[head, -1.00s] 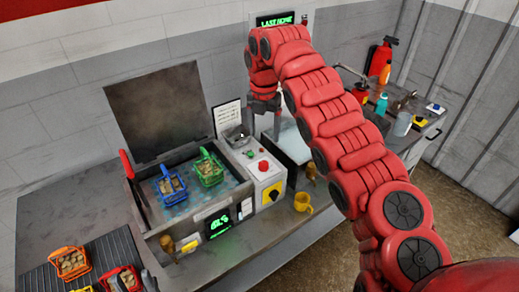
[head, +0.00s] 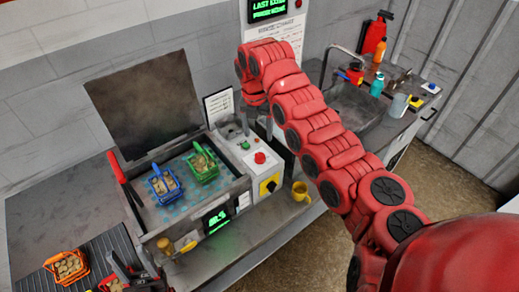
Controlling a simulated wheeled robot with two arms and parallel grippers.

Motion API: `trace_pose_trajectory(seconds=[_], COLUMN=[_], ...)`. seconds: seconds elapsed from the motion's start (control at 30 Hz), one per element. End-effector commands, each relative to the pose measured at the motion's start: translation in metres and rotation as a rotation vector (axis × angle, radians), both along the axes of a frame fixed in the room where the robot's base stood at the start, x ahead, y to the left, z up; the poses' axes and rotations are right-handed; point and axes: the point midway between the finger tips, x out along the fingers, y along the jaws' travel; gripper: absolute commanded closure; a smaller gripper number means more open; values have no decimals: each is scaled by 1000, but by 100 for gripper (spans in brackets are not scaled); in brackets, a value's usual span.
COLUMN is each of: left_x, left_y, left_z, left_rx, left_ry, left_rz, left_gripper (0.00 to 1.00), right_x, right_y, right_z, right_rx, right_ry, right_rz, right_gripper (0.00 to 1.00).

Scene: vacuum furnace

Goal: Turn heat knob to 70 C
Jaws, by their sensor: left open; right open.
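The heat knob is a black dial on a yellow plate (head: 270,184), low on the front of the grey control box beside the open vacuum furnace (head: 150,228). A green-lit display (head: 217,219) is on the furnace front; its digits are too small to read surely. My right gripper (head: 259,118) is open and empty, pointing down above and behind the control box, apart from the knob. My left gripper (head: 133,272) seems to be the dark fingers at the lower left, open, near a red basket (head: 114,285); it is partly cut off.
A red button (head: 260,157) and a green button (head: 245,145) sit on the box top. Blue (head: 164,184) and green (head: 203,166) baskets are in the furnace. An orange basket (head: 67,266) is at lower left.

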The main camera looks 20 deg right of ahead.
Motion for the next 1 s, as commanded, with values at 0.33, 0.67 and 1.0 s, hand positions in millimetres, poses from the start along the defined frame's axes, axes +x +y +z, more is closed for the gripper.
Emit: trace_pose_trajectory(seconds=[0.33, 0.67, 1.0], left_x=[0, 0, 0], left_y=[0, 0, 0], left_z=[17, 34, 34], left_rx=[0, 0, 0], left_ry=[0, 0, 0], left_rz=[0, 0, 0], left_gripper=[50, 50, 50], right_x=[-3, -4, -4], right_y=[1, -4, -4], right_z=[-49, -88, -94], right_rx=[6, 0, 0], right_ry=[3, 4, 1], right_rz=[0, 0, -1], right_gripper=[24, 24, 24])
